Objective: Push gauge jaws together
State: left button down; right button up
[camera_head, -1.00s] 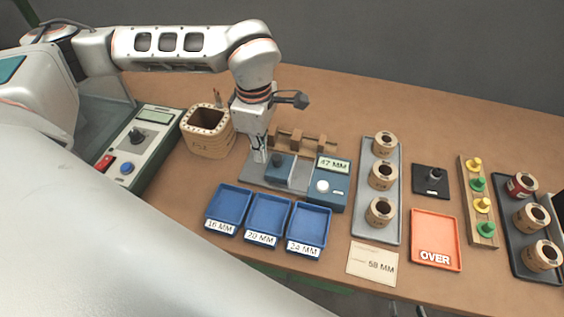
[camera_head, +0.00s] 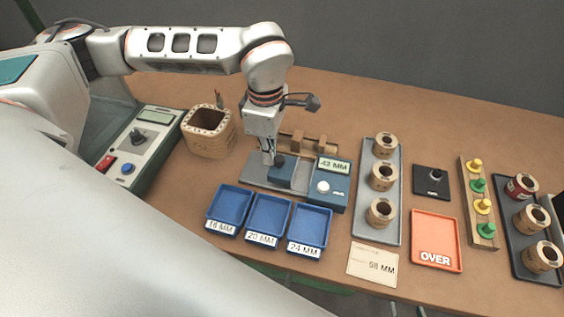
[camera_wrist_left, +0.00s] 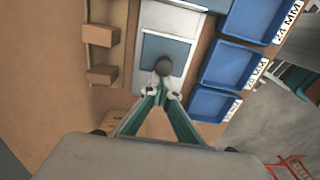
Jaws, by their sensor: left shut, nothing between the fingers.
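The gauge has a grey base (camera_head: 258,184), a blue sliding jaw (camera_head: 290,175) with a dark knob on top, and a blue display box (camera_head: 338,195) at its right reading about 42 MM. In the wrist view the blue jaw (camera_wrist_left: 160,47) lies on the pale base, with the round dark knob (camera_wrist_left: 163,67) just beyond my fingertips. My left gripper (camera_head: 268,161) is shut and empty, low over the base at the left side of the jaw. In the wrist view its tips (camera_wrist_left: 162,91) are close against the knob; exact contact is unclear. My right gripper is not in view.
A wooden rack (camera_head: 306,140) stands right behind the gauge, and blue trays (camera_head: 229,204) lie in front. A grey tray (camera_head: 368,230) of coils is to the right, beside an orange OVER tray (camera_head: 436,236).

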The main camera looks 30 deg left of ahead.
aim_at(286, 167)
pick_arm(q)
jog(key=shift+w+d, duration=0.25)
jog(key=shift+d, duration=0.75)
jog(key=shift+w+d, duration=0.2)
jog(key=shift+d, duration=0.75)
jog(key=shift+a, duration=0.15)
pick_arm(e)
jog(key=shift+r, duration=0.1)
pick_arm(q)
jog(key=shift+s+a, duration=0.15)
jog(key=shift+a, duration=0.3)
jog(key=shift+r+p, duration=2.55)
jog(key=shift+r, duration=1)
pick_arm(e)
notch_tip(286, 167, up, 6)
jog(key=w, duration=0.1)
jog(key=shift+w+r, duration=0.2)
jog(key=shift+w, duration=0.1)
pick_arm(q)
jog(key=shift+s+f, duration=0.1)
pick_arm(e)
jog(key=shift+s, duration=0.15)
